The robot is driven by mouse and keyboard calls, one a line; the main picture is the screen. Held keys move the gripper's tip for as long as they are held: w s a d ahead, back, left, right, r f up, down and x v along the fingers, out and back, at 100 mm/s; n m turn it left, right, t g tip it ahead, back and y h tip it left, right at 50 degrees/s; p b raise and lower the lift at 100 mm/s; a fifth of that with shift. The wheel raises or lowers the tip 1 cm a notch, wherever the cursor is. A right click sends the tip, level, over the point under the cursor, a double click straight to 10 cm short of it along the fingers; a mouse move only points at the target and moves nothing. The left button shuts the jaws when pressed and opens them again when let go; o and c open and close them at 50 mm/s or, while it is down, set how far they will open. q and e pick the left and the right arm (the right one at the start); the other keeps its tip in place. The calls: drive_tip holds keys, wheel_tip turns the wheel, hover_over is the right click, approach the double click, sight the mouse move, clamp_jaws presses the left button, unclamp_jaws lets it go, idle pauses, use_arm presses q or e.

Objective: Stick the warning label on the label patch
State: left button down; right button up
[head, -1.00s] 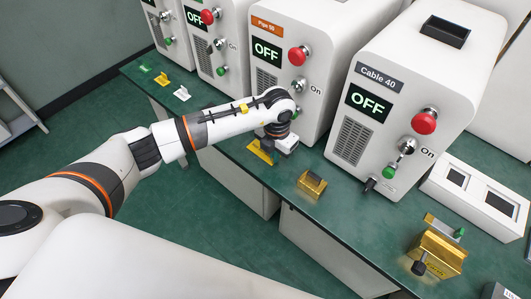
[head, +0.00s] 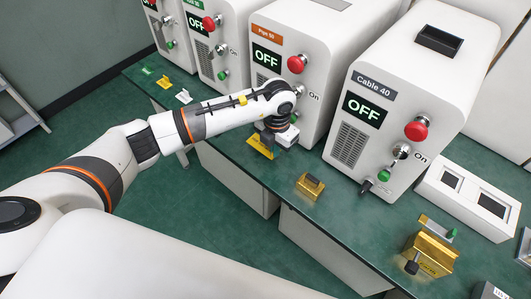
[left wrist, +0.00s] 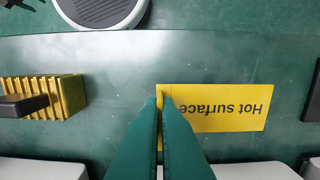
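The yellow warning label (head: 259,148), printed "Hot surface", is at the bench's front edge below the Pipe 50 machine in the head view. In the left wrist view the label (left wrist: 225,108) appears upside down, to the right of my fingertips. My left gripper (left wrist: 160,92) points down at the label's left end. Its two fingers are almost together, with a thin yellow strip between them, so it looks shut on the label. I cannot tell whether the label touches the bench. I cannot make out the label patch. My right gripper is not in view.
A ribbed brass block (head: 310,186) with a dark top stands close to the right. The Pipe 50 (head: 285,70) and Cable 40 (head: 375,110) machines stand behind, both showing OFF. A larger brass block (head: 430,253) and a white box (head: 467,198) are at right.

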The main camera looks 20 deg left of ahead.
use_arm(q)
drive_tip(key=shift+r+p, duration=1.1)
drive_tip(key=shift+r, duration=0.8)
drive_tip(key=shift+s+f, duration=0.1)
